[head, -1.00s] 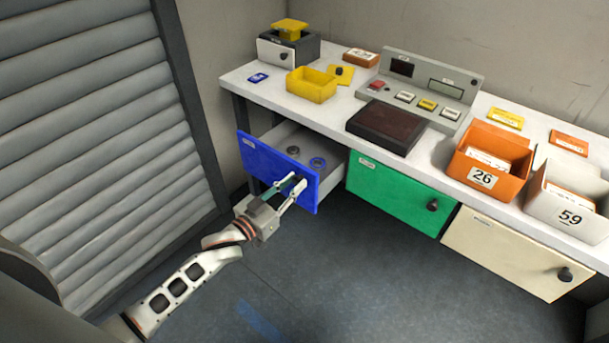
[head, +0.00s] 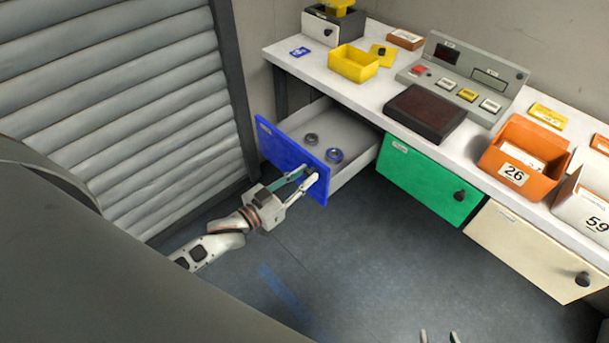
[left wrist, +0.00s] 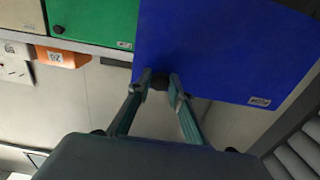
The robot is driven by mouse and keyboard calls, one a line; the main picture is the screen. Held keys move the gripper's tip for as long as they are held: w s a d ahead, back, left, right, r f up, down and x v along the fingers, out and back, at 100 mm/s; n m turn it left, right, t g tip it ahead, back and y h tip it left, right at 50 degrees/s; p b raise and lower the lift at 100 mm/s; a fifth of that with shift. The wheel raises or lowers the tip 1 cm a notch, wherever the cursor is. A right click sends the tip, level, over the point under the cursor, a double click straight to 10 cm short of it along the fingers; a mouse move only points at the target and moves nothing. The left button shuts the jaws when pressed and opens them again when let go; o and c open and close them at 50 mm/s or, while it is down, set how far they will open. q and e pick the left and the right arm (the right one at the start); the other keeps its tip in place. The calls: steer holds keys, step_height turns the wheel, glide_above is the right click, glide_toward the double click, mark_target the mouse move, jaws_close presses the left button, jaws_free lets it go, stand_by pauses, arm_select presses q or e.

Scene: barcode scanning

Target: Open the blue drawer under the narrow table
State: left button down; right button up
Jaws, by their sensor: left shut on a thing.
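The blue drawer (head: 285,155) under the narrow white table (head: 375,110) is pulled well out. My left gripper (head: 312,180) is shut on the dark knob of the blue drawer's front. In the left wrist view the blue front (left wrist: 225,50) fills the upper right, with the knob (left wrist: 160,83) between the fingertips. My right gripper (head: 438,337) shows only as two fingertips, apart, at the bottom edge of the head view.
A green drawer (head: 425,180) and a cream drawer (head: 535,250) are shut to the right. On the table stand a yellow bin (head: 353,65), a grey console (head: 465,75), a dark brown pad (head: 425,112) and an orange bin (head: 520,155). A slatted shutter (head: 120,110) stands at left. The floor in front is clear.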

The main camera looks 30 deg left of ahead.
arm_select(q)
steer(key=c, duration=1.9)
jaws_free()
steer(key=shift+f, duration=0.1)
steer(key=shift+o, duration=0.4)
arm_select(e)
steer(key=shift+w+d+r, duration=0.1)
steer(key=shift+w+r, duration=0.25)
steer(key=shift+w, duration=0.05)
arm_select(q)
steer(key=shift+s+a, duration=0.15)
steer(key=shift+s, duration=0.3)
steer(key=v, duration=1.1)
arm_select(e)
steer(key=shift+s+f, duration=0.15)
steer(key=shift+s, duration=0.05)
arm_select(q)
steer(key=s+d+f+g+y+p, duration=0.2)
steer(key=s+d+f+g, duration=0.4)
steer(key=s+d+f, duration=0.3)
steer(key=shift+s+f+y, duration=0.45)
steer(key=shift+f+y, duration=0.3)
steer(key=shift+y, duration=0.05)
arm_select(e)
steer(key=shift+s+a+r, duration=0.25)
steer(key=shift+a+r, duration=0.1)
steer(key=shift+r, duration=0.2)
